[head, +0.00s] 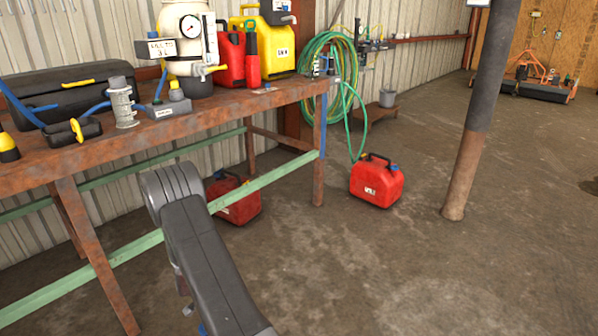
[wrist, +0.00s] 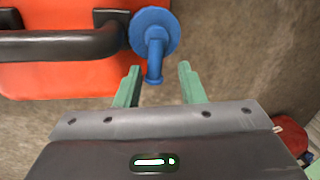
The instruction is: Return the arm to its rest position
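My gripper (wrist: 158,68) shows in the wrist view with its two green fingers apart. It is open, with nothing held between them. A blue cap with a short stem (wrist: 153,30) lies just past the fingertips, on the edge of a red can (wrist: 60,78) with a black handle (wrist: 60,45). Gaps show on both sides of the stem. In the head view, my grey arm is bent near the table and runs down to the bottom edge. The gripper is out of that view.
A rusty workbench (head: 160,140) with green rails stands close to my arm on the left. A red can (head: 376,182) sits on the floor, and another (head: 236,203) is under the bench. A steel post (head: 482,110) stands right. The concrete floor between is open.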

